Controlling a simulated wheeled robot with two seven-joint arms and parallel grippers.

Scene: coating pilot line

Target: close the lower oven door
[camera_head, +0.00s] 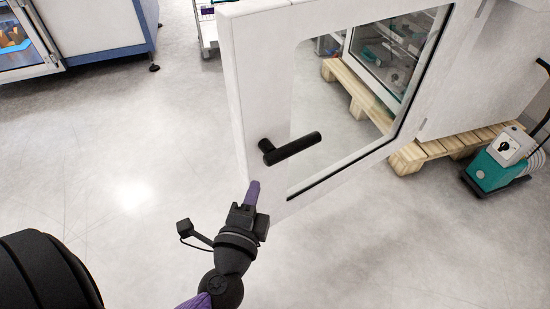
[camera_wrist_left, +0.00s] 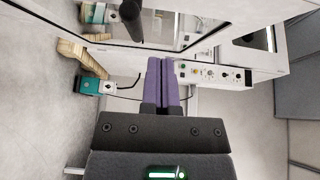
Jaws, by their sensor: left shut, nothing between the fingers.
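The oven door (camera_head: 262,110) is a white panel with a large window and a black lever handle (camera_head: 290,147). It stands open, swung out from the machine body at the right. My left gripper (camera_head: 252,192) has purple fingers, shut and empty, just below the handle near the door's lower free corner. In the head view I cannot tell if the fingertips touch the door. In the left wrist view the shut fingers (camera_wrist_left: 162,82) point toward the machine, with the dark handle (camera_wrist_left: 131,18) at the top. My right gripper is not in view.
A wooden pallet (camera_head: 360,97) lies behind and beneath the machine. A teal and white wheeled unit (camera_head: 500,163) stands on the floor at the right. A blue-framed cabinet (camera_head: 95,30) is at the upper left. The floor left of the door is clear.

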